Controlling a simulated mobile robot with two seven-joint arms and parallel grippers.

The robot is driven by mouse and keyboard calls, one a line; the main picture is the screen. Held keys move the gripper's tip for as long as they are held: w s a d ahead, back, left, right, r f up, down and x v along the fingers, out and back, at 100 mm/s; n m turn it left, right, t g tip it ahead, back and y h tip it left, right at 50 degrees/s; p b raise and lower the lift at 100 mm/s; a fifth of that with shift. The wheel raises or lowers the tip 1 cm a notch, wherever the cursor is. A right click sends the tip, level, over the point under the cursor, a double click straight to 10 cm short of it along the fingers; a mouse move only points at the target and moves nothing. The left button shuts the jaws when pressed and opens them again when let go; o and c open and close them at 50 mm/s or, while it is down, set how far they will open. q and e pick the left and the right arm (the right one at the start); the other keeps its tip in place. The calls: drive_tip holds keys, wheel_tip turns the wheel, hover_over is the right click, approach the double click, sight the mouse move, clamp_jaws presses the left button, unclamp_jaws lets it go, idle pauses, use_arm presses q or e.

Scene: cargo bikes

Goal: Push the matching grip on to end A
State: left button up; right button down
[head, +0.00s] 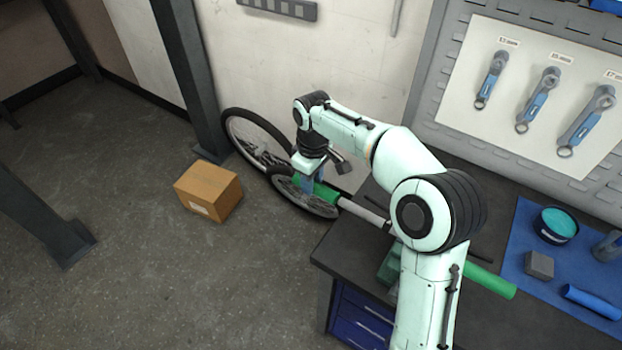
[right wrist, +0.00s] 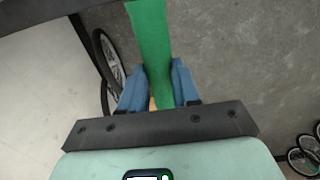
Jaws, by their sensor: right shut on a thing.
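My right gripper (head: 312,182) is beyond the left edge of the bench, with its blue fingers pointing down. It is shut on a green grip (head: 327,193). In the right wrist view the green grip (right wrist: 151,45) runs between the two blue fingers (right wrist: 155,88). A light grey bar (head: 362,212) lies in line with the held grip, its near-left end meeting or inside the grip; I cannot tell how deep. My arm hides the bar's middle. Another green piece (head: 490,281) shows right of my arm, roughly in line with the bar. No end letter is readable. My left gripper is out of view.
The dark bench (head: 345,250) has blue drawers (head: 362,322). On its blue mat (head: 522,225) are a teal-filled bowl (head: 556,226), a grey block (head: 540,264) and a blue grip (head: 592,301). Bicycle wheels (head: 250,140) and a cardboard box (head: 208,190) stand on the floor.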

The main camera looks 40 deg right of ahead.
sight(337, 195)
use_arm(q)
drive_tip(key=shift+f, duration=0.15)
use_arm(e)
drive_tip(key=shift+s+d, duration=0.1)
drive_tip(key=shift+s, duration=0.1)
use_arm(q)
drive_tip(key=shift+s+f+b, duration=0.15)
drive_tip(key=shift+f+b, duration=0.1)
drive_tip(key=shift+b, duration=0.1)
use_arm(e)
drive_tip(key=shift+s+d, duration=0.1)
drive_tip(key=shift+s, duration=0.4)
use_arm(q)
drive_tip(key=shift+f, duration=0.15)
use_arm(e)
drive_tip(key=shift+s+d, duration=0.1)
drive_tip(key=shift+s, duration=0.2)
